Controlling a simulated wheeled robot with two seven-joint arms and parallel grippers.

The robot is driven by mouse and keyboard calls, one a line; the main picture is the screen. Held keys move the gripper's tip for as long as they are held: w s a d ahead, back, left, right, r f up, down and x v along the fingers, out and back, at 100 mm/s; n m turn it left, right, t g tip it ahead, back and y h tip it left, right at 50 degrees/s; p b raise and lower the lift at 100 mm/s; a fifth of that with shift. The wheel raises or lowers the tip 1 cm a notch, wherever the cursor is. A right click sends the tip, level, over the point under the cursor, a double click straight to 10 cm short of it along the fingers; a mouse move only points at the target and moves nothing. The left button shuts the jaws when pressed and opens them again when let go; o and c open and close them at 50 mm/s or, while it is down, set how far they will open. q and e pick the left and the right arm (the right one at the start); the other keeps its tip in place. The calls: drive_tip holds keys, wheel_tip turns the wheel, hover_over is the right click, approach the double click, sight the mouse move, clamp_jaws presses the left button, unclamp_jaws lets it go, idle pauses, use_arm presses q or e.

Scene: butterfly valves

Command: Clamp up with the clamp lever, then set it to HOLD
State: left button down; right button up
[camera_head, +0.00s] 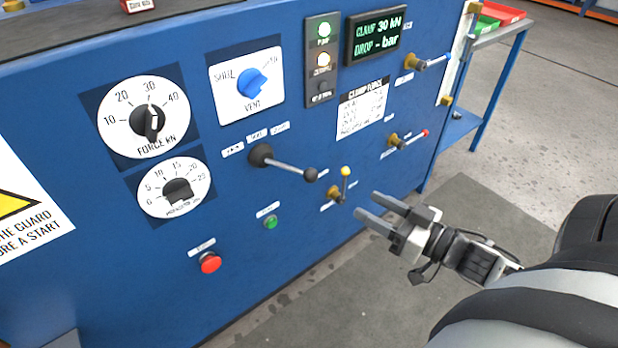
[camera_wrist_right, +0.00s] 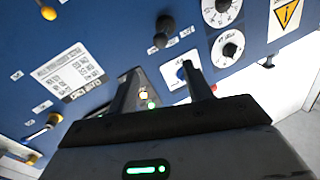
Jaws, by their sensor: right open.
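The black clamp lever (camera_head: 290,168) is on the blue panel, its round hub at left and its rod sloping down right to a ball knob. Three small labels sit above it, too small to read. A black knob on a rod, probably this lever, shows in the right wrist view (camera_wrist_right: 161,40). My right gripper (camera_head: 367,205) is open and empty, right of and below the ball knob, apart from it. Its two fingers also show in the right wrist view (camera_wrist_right: 160,78). The display (camera_head: 375,33) reads "CLAMP 30 kN" and "DROP - bar". My left gripper is out of view.
A small yellow-tipped lever (camera_head: 345,184) stands between the ball knob and my right gripper. A force dial (camera_head: 146,117), a blue vent knob (camera_head: 250,82), green (camera_head: 271,222) and red (camera_head: 209,262) buttons surround the lever.

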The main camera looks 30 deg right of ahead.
sight(317, 178)
drive_tip(key=b+x, duration=0.1)
drive_tip(key=x, duration=1.4)
drive_tip(key=shift+w+a, duration=0.2)
